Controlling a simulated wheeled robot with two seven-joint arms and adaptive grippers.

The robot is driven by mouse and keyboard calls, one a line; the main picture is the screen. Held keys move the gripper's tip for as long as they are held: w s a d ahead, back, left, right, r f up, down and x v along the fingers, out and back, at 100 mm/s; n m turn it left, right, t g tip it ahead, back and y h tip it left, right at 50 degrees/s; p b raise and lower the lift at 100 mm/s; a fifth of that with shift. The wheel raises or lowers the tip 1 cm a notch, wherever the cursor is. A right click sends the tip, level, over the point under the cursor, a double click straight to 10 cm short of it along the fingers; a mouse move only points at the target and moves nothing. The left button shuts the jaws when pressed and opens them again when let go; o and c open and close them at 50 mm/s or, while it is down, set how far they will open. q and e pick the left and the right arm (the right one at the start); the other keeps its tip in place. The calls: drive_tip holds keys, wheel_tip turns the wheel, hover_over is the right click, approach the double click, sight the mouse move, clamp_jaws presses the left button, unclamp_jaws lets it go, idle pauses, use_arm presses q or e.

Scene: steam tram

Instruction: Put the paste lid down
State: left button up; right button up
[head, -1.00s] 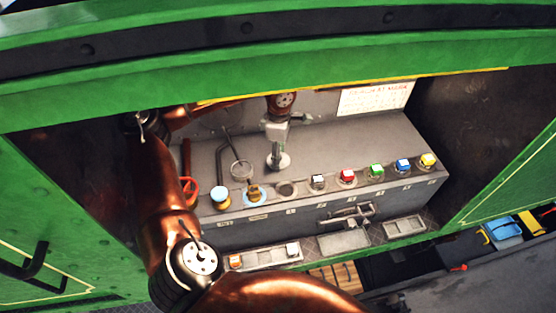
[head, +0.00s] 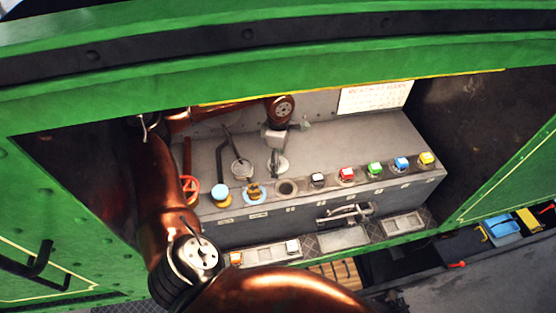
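No paste lid can be made out for certain in the head view. My copper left arm reaches in through the green-framed opening and bends over a grey console. My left gripper (head: 286,136) is small and grey, above the console's back part. It is near an upright lever with a pale round base (head: 277,163). Its fingertips are too small and overlapped to show their opening or anything held. A round grey port (head: 286,188) in the console's front row has no coloured cap. My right gripper is out of view.
The console row carries red (head: 347,173), green (head: 375,168), blue (head: 401,163) and yellow (head: 426,158) caps. A red wheel (head: 189,188) and a black lever (head: 226,146) stand left. Shallow trays (head: 403,223) lie in front. Bare console top is right of my gripper.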

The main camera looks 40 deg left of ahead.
use_arm(q)
drive_tip(key=shift+r, duration=0.3)
wheel_tip(320, 180, up, 12)
drive_tip(key=b, duration=0.2)
drive_tip(key=shift+f, duration=0.15)
idle(0.4)
